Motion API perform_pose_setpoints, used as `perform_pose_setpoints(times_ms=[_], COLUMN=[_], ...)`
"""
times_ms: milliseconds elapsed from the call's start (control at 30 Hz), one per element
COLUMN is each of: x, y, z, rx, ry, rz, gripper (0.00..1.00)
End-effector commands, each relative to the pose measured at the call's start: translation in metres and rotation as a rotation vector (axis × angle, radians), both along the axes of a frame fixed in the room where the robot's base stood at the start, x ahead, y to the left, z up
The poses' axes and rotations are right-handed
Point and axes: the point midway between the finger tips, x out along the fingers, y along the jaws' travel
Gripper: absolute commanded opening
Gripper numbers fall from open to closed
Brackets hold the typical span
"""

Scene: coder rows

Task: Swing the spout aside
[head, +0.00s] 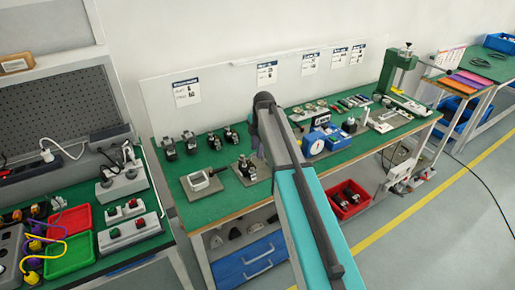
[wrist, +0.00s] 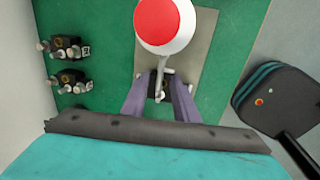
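In the wrist view, a round red knob with a white rim (wrist: 165,22) fills the top middle, above a grey plate (wrist: 205,50) on the green bench. A thin pale lever, seemingly the spout (wrist: 167,72), runs down from under it. My gripper (wrist: 162,77) shows two purple-grey fingers, standing apart on either side of the lower end of the lever and a small black block. I cannot tell whether either finger touches it.
In the head view, another fixture (head: 201,181) is left of my arm. A blue device (head: 315,143) and green press (head: 397,70) stand to the right.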

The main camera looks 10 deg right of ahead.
Motion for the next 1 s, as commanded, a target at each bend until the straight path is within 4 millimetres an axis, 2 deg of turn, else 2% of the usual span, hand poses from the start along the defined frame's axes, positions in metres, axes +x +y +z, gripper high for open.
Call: perform_pose_setpoints(times_ms=[433, 600, 1000], x=[0.0009, 0.0009, 0.0007], y=[-0.0004, -0.0008, -0.0026], z=[-0.0056, -0.0055, -0.0053], rx=[0.0, 0.0, 0.0], ry=[0.0, 0.0, 0.001], rz=[-0.001, -0.001, -0.003], gripper=[0.27, 0.0, 0.0])
